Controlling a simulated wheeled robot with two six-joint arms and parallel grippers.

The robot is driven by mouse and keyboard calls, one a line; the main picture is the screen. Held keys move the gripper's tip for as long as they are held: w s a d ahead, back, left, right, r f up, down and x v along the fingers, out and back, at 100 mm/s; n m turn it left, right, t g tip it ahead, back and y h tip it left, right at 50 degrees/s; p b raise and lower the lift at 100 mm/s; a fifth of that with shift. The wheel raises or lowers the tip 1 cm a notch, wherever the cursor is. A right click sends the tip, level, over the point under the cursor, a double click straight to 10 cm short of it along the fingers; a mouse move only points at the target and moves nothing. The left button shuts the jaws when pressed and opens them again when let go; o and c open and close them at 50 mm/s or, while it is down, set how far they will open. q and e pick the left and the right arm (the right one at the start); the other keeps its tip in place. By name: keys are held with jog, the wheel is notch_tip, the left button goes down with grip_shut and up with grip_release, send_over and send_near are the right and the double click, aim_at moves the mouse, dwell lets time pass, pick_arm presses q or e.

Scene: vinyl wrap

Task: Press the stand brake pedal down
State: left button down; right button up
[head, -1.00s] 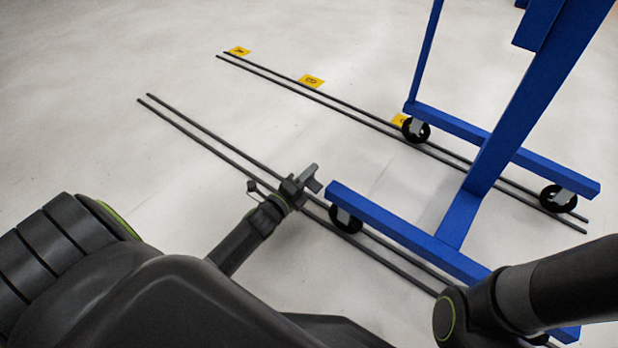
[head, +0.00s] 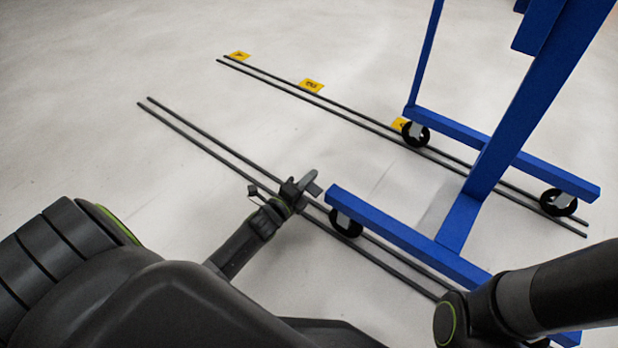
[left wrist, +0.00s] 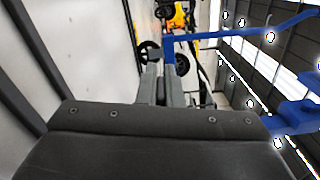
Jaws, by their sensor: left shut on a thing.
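The blue wheeled stand (head: 385,228) fills the right of the head view and also shows in the left wrist view (left wrist: 225,33). Its nearest caster (head: 345,222) sits under the left end of the front foot bar. I cannot make out a brake pedal clearly. My left gripper (head: 312,183) is low, just left of that bar end, pointing toward the stand. In the left wrist view its fingers (left wrist: 162,82) are shut on a small dark thing that I cannot identify, with black wheels (left wrist: 182,64) just beyond. My right gripper is out of view; only my right forearm shows.
Two pairs of dark rails (head: 205,142) run diagonally across the pale floor (head: 90,60). Yellow letter markers (head: 311,85) lie along the far pair. Other casters (head: 416,134) stand by the far rails. The floor to the left is clear.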

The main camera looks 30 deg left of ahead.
pick_arm(q)
jog(key=f+n, duration=0.1)
jog(key=n, duration=0.1)
jog(key=shift+f+n+p, duration=0.1)
jog(key=shift+n+p, duration=0.2)
jog(key=shift+p, duration=0.05)
jog(key=shift+f+n+p, duration=0.2)
jog(key=shift+f+n, duration=0.2)
jog(key=shift+n, duration=0.35)
jog(key=shift+f+n+p, duration=0.15)
jog(key=shift+f+n, duration=0.2)
jog(key=shift+n, duration=0.4)
jog(key=c, duration=1.6)
grip_release()
jog(key=shift+s, duration=0.15)
